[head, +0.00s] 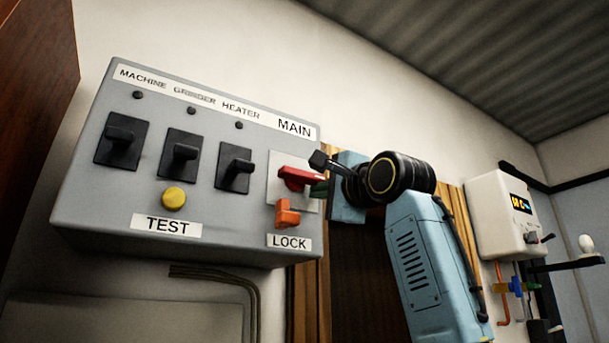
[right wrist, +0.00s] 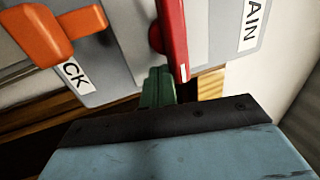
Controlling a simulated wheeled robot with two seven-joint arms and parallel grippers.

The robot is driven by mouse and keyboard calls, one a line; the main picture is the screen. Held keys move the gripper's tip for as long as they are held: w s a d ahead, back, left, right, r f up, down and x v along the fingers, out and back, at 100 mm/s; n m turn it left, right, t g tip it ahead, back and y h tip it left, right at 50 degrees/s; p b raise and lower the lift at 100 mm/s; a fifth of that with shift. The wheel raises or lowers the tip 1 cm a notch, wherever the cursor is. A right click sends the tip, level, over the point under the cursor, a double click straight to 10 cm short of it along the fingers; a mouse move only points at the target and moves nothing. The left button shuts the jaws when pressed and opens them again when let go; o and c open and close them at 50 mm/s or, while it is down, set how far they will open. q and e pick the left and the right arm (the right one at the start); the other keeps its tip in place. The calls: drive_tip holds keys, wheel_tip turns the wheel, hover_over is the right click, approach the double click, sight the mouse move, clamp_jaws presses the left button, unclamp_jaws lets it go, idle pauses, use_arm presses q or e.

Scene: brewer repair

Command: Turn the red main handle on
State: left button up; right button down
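The red main handle (head: 296,178) sits on a pale plate under the MAIN label on the grey panel box (head: 85,210). It lies roughly sideways in the head view. In the right wrist view the red handle (right wrist: 173,38) runs down toward my fingers. My right gripper (head: 319,188) is at the handle's right end. Its green fingers (right wrist: 157,88) look closed together beside the handle, with nothing visible between them. Whether they touch the handle I cannot tell. My left gripper is not in view.
An orange lock piece (head: 288,213) sits just below the red handle, close to my fingers. Several black switches (head: 180,152) and a yellow test button (head: 173,198) are to the left. A white wall unit (head: 498,215) hangs at the right.

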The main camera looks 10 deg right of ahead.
drive_tip(key=shift+r, duration=1.9)
drive_tip(key=shift+s+a+r, duration=0.1)
drive_tip(key=shift+a+r, duration=0.05)
drive_tip(key=shift+r, duration=0.05)
drive_tip(key=shift+s+a+r, duration=0.1)
drive_tip(key=shift+a+r, duration=0.15)
drive_tip(key=shift+r, duration=0.05)
drive_tip(key=s+d+b, duration=0.5)
drive_tip(key=s+d, duration=0.1)
drive_tip(key=s, duration=0.2)
drive_tip(key=shift+s+d, duration=0.15)
idle(1.2)
